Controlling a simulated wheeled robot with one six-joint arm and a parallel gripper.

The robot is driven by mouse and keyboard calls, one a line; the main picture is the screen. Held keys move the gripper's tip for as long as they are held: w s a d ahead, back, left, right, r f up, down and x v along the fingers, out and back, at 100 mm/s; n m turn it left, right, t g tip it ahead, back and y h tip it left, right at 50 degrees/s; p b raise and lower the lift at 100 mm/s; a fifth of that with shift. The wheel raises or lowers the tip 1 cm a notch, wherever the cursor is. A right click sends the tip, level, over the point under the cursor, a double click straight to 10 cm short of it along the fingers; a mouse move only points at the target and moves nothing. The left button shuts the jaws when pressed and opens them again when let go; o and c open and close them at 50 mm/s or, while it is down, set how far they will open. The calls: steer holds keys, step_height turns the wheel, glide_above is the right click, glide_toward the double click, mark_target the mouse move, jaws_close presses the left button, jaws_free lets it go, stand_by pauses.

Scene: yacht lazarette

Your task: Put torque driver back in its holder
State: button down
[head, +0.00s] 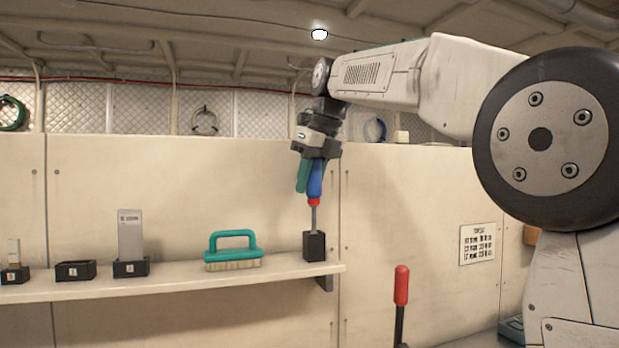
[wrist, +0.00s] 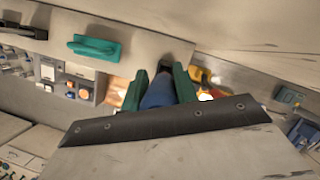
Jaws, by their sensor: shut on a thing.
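The torque driver (head: 315,181) has a blue handle, a red collar and a grey shaft. My gripper (head: 309,176) is shut on its blue handle from above and holds it about upright. In the wrist view the blue handle (wrist: 158,92) sits between the green fingers (wrist: 160,88). The shaft points down at a black block-shaped holder (head: 315,246) near the right end of the shelf. The shaft's lower end meets the top of this block; its tip is hidden, and I cannot tell how deep it sits.
A teal brush (head: 233,252) lies on the shelf (head: 190,281) left of the block. Further left are a black holder with a grey upright piece (head: 130,236), an empty-looking black holder (head: 75,270) and a small one (head: 14,274). A red-handled lever (head: 401,285) stands lower right.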

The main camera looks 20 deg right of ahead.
mark_target(319, 159)
steer(key=shift+f, duration=0.95)
steer(key=c, duration=1)
jaws_free()
steer(key=v, duration=0.7)
steer(key=shift+s+r, duration=0.15)
steer(key=shift+r, duration=0.2)
